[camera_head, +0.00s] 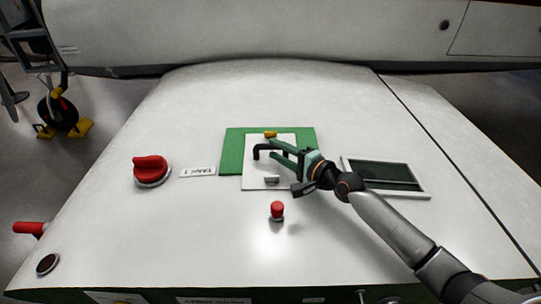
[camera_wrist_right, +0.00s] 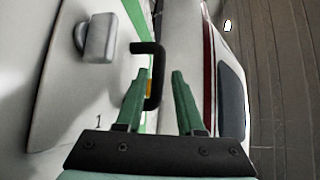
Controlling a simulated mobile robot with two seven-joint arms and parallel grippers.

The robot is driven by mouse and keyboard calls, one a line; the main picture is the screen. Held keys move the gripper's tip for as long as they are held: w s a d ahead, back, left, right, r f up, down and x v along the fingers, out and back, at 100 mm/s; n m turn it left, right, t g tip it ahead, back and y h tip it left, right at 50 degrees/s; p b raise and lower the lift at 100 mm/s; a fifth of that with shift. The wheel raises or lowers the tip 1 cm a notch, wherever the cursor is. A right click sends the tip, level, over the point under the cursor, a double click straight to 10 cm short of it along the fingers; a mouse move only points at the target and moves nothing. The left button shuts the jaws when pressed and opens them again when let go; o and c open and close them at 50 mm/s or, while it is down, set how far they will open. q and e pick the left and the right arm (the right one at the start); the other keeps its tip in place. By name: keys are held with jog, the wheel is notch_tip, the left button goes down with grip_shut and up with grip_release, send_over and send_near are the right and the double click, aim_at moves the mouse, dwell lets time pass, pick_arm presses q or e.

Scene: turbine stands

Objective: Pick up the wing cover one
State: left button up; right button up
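The wing cover one (camera_head: 259,170) is a white rectangular plate lying over a green square on the white wing, with a black handle (camera_head: 258,150) on it. In the right wrist view, a "1" is marked on the white cover (camera_wrist_right: 85,118), and the black handle (camera_wrist_right: 153,47) shows at the fingertips. My right gripper (camera_head: 275,147) reaches in from the right at the handle. Its green fingers (camera_wrist_right: 160,74) are apart; the handle's bar shows between them, close to the left finger. I cannot tell whether they touch. My left gripper is not in view.
A yellow latch (camera_head: 270,134) and a grey latch (camera_head: 272,180) sit at the cover's top and bottom edges. A red knob (camera_head: 277,210) stands below, and a larger red knob (camera_head: 150,169) at left.

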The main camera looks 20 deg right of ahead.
aim_at(268, 145)
jog(key=shift+x, duration=3.1)
jog(key=shift+d+f, duration=0.1)
jog(key=shift+f, duration=0.05)
grip_shut()
